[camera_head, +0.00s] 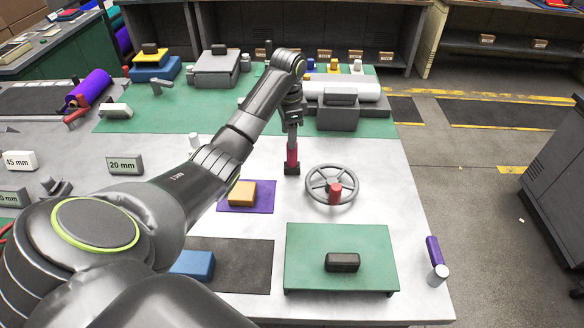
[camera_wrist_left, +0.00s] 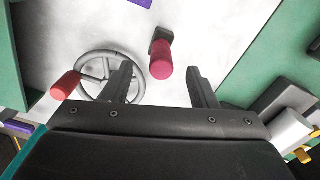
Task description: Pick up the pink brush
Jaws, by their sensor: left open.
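The pink brush (camera_head: 292,156) stands upright on the pale tabletop, with a dark square base and a pink handle. My left gripper (camera_head: 292,132) is directly above it, pointing down. In the left wrist view the brush's pink handle (camera_wrist_left: 161,62) shows between the two spread fingers of my open left gripper (camera_wrist_left: 160,75). It lies slightly beyond their tips, and no finger is seen gripping it. The dark base shows behind the handle. My right gripper is not in view.
A grey handwheel (camera_head: 331,184) with a red knob (camera_head: 335,193) stands close right of the brush. A yellow block sits on a purple mat (camera_head: 262,198) to the left. A green platform (camera_head: 300,255) with a dark block is in front. Grey equipment (camera_head: 338,117) stands behind right.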

